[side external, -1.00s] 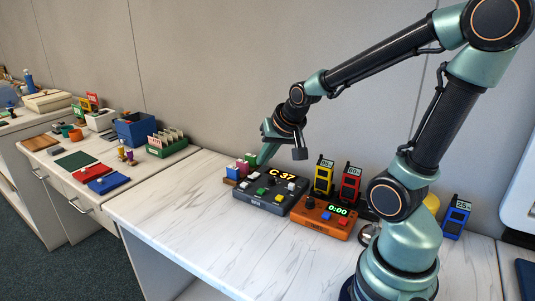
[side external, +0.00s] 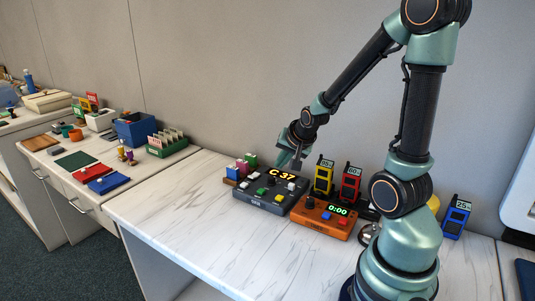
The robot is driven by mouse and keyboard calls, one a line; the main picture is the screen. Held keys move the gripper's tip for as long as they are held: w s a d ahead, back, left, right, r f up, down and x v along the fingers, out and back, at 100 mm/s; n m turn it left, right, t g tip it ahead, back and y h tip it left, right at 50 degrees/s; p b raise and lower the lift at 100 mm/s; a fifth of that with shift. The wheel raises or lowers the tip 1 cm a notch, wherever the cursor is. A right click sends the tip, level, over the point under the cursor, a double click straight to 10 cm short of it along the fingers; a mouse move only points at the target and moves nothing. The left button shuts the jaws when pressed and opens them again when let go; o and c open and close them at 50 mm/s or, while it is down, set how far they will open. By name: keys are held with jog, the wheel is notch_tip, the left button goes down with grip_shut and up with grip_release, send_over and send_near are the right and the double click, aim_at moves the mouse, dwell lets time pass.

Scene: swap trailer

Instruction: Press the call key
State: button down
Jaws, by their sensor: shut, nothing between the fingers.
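A dark grey console (side external: 263,205) stands on the marble-patterned bench, with a lit display (side external: 281,174) reading "C 37". My gripper (side external: 296,167) is shut and empty, pointing down at the back right of the console near the display. It appears apart from the keys, though its exact height is hard to tell.
An orange timer box (side external: 322,222) showing "0:00" stands right of the console. Yellow (side external: 323,178) and red (side external: 350,184) upright devices stand behind it. Small coloured blocks (side external: 236,172) are at the console's left. The bench front (side external: 200,220) is clear.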

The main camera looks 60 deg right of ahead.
aim_at(280, 198)
jog(key=shift+f, duration=4)
jog(key=shift+f, duration=0.15)
jog(key=shift+a+f, duration=0.1)
jog(key=shift+f, duration=0.2)
jog(key=shift+f, duration=0.5)
jog(key=shift+r, duration=0.95)
jog(key=shift+r, duration=2.5)
